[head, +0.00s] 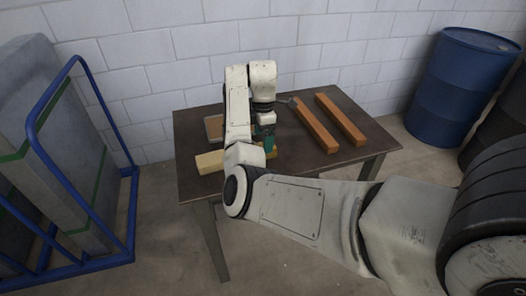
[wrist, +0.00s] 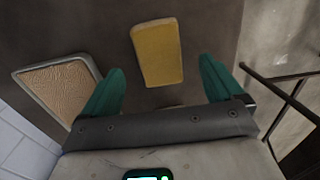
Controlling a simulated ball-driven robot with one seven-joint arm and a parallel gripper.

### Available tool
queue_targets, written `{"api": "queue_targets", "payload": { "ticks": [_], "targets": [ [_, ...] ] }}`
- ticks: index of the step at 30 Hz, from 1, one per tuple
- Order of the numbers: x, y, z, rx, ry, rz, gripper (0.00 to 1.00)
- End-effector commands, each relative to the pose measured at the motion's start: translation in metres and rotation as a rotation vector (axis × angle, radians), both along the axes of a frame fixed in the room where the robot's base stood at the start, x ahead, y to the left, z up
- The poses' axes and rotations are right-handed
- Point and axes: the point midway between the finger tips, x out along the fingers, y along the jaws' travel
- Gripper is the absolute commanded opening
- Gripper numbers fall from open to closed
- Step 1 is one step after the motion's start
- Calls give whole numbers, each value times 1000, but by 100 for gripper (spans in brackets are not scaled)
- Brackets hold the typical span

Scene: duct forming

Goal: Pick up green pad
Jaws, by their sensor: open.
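I do not see a separate green pad in either view; the only teal-green parts near the table are the fingers of my gripper (head: 265,140). In the wrist view my gripper (wrist: 160,88) is open, its two fingers wide apart with nothing held. A yellow block (wrist: 157,52) lies on the table ahead of the fingers. A sliver of something yellowish shows low between the fingers. In the head view a pale yellow block (head: 210,161) lies at the table's left front, left of my gripper. A small yellowish piece (head: 273,154) shows beside the fingertips, partly hidden.
A shallow tray (wrist: 60,85) with a tan textured inside lies left of the fingers. Two orange-brown bars (head: 327,125) lie on the right of the dark table (head: 362,155). A blue cart (head: 133,215) stands left, a blue drum (head: 455,90) right. A white block wall closes the back.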

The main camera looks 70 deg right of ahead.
Motion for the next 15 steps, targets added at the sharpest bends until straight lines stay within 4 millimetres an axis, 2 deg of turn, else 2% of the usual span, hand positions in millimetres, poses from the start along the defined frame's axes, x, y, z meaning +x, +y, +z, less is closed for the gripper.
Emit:
{"api": "queue_targets", "payload": {
  "ticks": [9, 15],
  "targets": [
    [1, 0, -41, 2, 2, 1, 94],
    [1, 0, -51, 0, 0, 0, 94]
  ]
}}
